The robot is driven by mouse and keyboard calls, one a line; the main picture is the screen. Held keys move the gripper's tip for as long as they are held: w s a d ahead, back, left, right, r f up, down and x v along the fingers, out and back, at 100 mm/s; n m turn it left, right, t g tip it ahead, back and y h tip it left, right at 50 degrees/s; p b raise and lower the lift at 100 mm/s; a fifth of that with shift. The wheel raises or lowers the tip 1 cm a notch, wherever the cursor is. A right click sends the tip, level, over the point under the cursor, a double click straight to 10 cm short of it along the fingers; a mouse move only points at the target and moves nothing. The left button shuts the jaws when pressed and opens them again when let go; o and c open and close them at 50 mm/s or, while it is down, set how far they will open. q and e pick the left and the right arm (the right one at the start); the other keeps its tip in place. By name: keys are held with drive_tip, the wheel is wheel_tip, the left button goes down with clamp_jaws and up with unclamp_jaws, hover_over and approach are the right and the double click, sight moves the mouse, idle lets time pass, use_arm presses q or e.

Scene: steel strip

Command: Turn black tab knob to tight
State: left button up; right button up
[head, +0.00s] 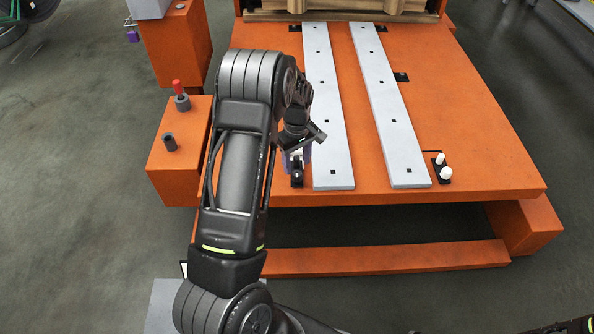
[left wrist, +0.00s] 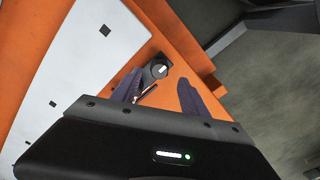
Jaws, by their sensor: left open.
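A black tab knob (head: 297,177) sits on a small dark plate near the front edge of the orange table, just left of the left steel strip. Its upper part is partly hidden by my left gripper (head: 298,157), which hangs over it. In the left wrist view the knob (left wrist: 158,70) shows a round dark body with a pale disc. It lies beyond the two open purple-grey fingers of my left gripper (left wrist: 160,88), nearer the left finger. Nothing is held. I cannot tell whether a finger touches the knob.
Two pale steel strips (head: 329,120) (head: 391,120) lie along the orange table (head: 470,120). Two white knobs (head: 443,168) stand on a black plate at right. An orange box (head: 176,185) at left carries a red button (head: 178,88) and a dark cylinder (head: 170,142).

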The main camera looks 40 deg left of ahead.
sight(297, 173)
use_arm(q)
wheel_tip(297, 173, down, 4)
drive_tip(key=shift+f, duration=0.2)
drive_tip(key=shift+c, duration=0.4)
clamp_jaws()
